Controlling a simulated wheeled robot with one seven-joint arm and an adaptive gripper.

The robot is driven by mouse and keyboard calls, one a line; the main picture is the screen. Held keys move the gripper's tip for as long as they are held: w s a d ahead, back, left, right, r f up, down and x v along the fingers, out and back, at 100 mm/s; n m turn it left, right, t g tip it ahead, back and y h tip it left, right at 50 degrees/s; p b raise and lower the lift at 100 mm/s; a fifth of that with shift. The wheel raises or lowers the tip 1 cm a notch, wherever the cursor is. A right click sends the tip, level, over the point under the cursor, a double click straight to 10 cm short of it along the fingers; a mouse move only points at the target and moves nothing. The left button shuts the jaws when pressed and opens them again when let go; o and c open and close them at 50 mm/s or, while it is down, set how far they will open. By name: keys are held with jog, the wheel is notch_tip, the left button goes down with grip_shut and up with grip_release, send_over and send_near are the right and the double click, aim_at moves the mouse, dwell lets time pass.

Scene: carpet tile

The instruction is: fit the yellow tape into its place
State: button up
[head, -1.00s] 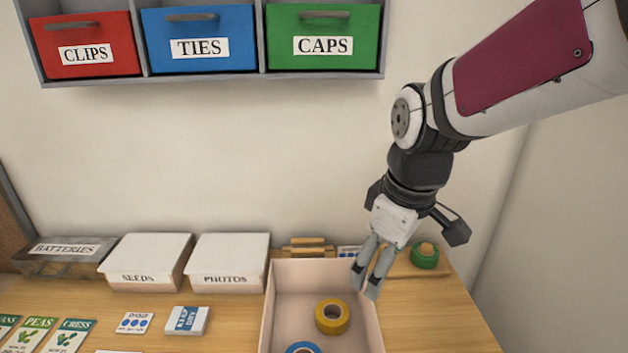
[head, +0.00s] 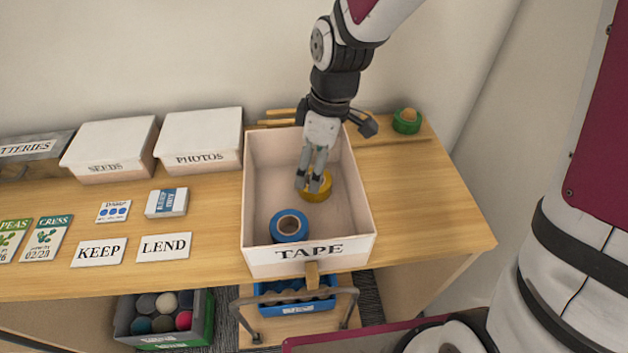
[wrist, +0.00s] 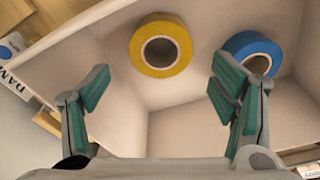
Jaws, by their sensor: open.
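The yellow tape (head: 318,190) lies flat in the open white box labelled TAPE (head: 258,258), partly hidden by my gripper in the head view. My gripper (head: 313,184) is over the box, beside and above the yellow tape. In the wrist view my gripper (wrist: 160,92) is open, with nothing between its fingers.
Lidded boxes labelled SEEDS (head: 110,150) and PHOTOS (head: 200,140) stand left of the TAPE box. A green tape roll (head: 407,121) sits at the back right. KEEP (head: 99,252) and LEND (head: 164,247) cards lie on the table.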

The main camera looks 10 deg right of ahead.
aim_at(325, 189)
jog(key=shift+a+f, duration=0.1)
jog(key=shift+f, duration=2.6)
jog(key=shift+c, duration=0.6)
jog(key=c, duration=1.1)
